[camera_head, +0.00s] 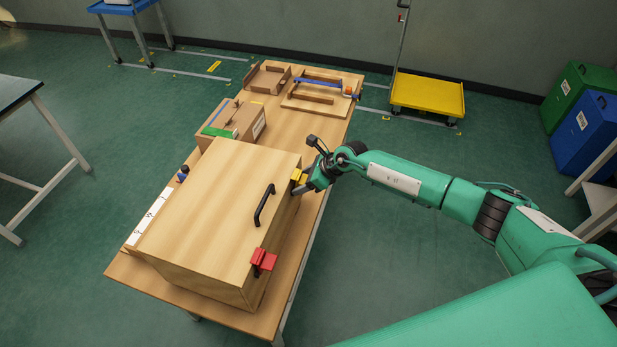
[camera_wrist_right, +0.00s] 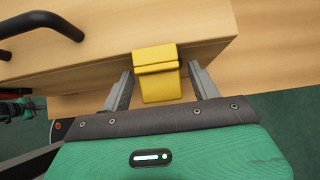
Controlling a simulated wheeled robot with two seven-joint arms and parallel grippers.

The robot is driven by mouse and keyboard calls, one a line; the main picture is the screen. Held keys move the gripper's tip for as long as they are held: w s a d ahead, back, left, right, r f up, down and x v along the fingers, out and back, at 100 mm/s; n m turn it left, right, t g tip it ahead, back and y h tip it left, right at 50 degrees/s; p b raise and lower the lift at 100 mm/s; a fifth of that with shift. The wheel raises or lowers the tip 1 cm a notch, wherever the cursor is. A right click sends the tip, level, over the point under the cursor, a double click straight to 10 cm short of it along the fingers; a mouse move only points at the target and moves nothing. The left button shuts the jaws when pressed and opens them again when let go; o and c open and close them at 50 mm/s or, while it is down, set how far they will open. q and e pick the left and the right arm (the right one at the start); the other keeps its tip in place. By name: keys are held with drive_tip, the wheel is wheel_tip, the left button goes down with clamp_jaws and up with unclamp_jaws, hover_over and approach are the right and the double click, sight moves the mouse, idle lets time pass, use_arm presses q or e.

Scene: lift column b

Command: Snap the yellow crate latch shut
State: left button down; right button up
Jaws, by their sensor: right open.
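The wooden crate (camera_head: 215,215) stands on the table with its lid down. The yellow latch (camera_head: 296,175) is on the crate's right side, near the far corner. My right gripper (camera_head: 304,187) is at this latch, partly covering it in the head view. In the right wrist view the yellow latch (camera_wrist_right: 158,74) hangs over the lid edge, between the two spread fingers of my open right gripper (camera_wrist_right: 161,88). I cannot tell whether the fingers touch it or whether the latch is fully closed. My left gripper is not in view.
A red latch (camera_head: 263,260) sits on the same crate side, nearer, with a black handle (camera_head: 264,205) on the lid between them. A cardboard box (camera_head: 233,120) and wooden fixtures (camera_head: 322,92) occupy the table (camera_head: 285,130) beyond.

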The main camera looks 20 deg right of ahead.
drive_tip(key=b+v, duration=0.4)
drive_tip(key=v, duration=0.9)
drive_tip(key=shift+s+d+r, duration=0.15)
drive_tip(key=shift+r, duration=0.1)
